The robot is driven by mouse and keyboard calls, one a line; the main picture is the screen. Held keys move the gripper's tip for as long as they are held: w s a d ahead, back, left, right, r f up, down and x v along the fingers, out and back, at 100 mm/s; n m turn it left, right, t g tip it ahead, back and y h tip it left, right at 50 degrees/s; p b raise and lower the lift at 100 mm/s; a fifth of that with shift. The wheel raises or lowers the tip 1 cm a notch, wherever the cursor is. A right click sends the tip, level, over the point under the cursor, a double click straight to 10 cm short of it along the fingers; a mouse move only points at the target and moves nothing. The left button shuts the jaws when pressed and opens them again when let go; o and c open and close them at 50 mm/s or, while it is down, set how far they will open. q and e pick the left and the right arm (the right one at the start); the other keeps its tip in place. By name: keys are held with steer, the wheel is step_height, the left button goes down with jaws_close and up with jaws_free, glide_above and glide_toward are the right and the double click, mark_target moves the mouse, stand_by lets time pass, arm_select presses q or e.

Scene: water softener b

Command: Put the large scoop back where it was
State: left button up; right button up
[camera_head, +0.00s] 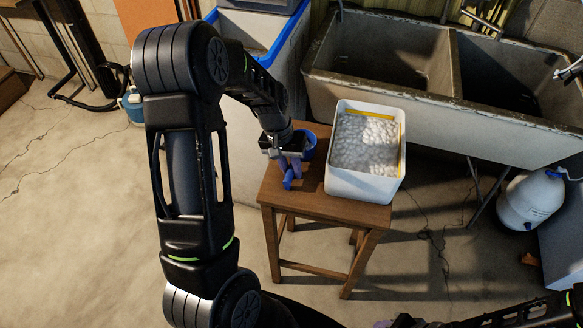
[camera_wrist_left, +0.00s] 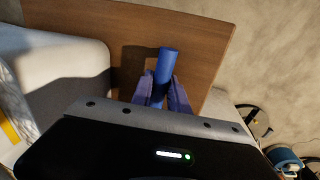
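The large scoop is blue, with a round bowl (camera_head: 309,147) at the left side of the wooden stool, beside the white tub. Its handle (camera_head: 287,181) points toward the front of the stool. My left gripper (camera_head: 290,165) is over the stool, with its purple fingers around the handle. In the left wrist view the blue handle (camera_wrist_left: 167,65) sits between the two fingers, which press close on both sides; the bowl is hidden there. I cannot tell whether the scoop touches the stool top. My right gripper (camera_head: 384,324) is only partly seen at the bottom edge.
The white tub (camera_head: 366,184) of pale pellets fills the right of the wooden stool (camera_head: 322,208). Behind are a stone double sink (camera_head: 330,82) and a grey bin with a blue rim (camera_head: 262,58). A white jug (camera_head: 530,197) stands at right.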

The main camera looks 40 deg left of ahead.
arm_select(q)
steer(key=o, duration=0.4)
steer(key=shift+r, duration=0.1)
steer(key=v, duration=1.2)
steer(key=shift+r, duration=0.1)
